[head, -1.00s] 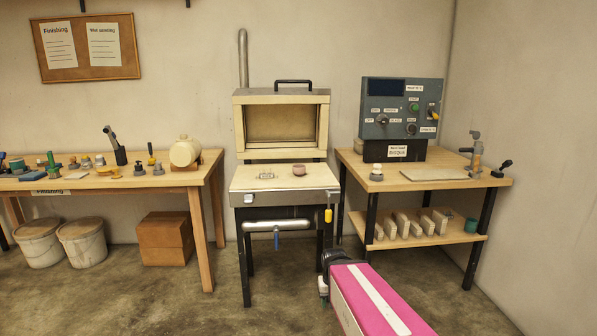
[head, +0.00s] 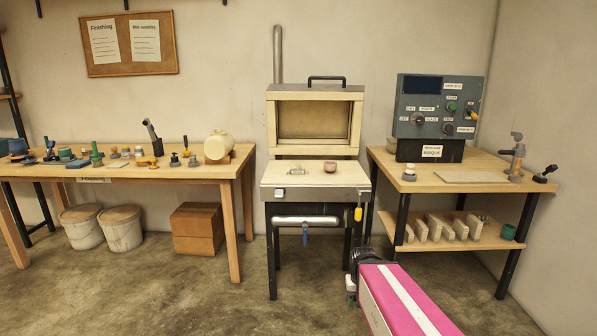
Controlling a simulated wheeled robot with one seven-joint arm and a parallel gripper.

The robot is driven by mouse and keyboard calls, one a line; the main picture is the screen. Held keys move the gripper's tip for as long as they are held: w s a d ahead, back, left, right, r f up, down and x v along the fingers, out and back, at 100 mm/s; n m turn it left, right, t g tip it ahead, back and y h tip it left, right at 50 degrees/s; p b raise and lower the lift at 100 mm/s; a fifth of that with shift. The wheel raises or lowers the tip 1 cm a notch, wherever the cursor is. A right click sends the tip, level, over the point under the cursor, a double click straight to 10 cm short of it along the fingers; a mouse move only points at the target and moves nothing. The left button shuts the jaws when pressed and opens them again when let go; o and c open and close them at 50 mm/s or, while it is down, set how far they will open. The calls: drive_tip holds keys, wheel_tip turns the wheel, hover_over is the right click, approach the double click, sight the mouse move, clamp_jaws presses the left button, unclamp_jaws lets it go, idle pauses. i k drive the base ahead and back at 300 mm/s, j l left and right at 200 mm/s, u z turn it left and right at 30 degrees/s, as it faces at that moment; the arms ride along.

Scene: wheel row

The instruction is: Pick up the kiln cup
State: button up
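The kiln cup (head: 330,167) is a small pinkish-brown cup. It stands upright on the pale shelf (head: 308,180) of the kiln (head: 315,110), right of a small metal piece (head: 297,171). The kiln's upper box stands raised above the shelf, with a black handle on top. My arm, pink with a white stripe, reaches in from the lower right. Its dark end (head: 358,268) is low in front of the kiln, well below and apart from the cup. The gripper's fingers cannot be made out.
A table (head: 470,163) with a control box (head: 432,107) stands at right. The concrete floor in front is clear.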

sight(330, 167)
drive_tip(key=i+l, duration=0.1)
drive_tip(key=i, duration=0.15)
drive_tip(key=i+l+u, duration=0.1)
drive_tip(key=l, duration=0.2)
drive_tip(key=i+l+u, duration=0.1)
drive_tip(key=i+l, duration=0.15)
drive_tip(key=i+l+u, duration=0.1)
drive_tip(key=l, duration=0.2)
drive_tip(key=i+l+u, duration=0.1)
drive_tip(key=l, duration=0.25)
drive_tip(key=i, duration=0.05)
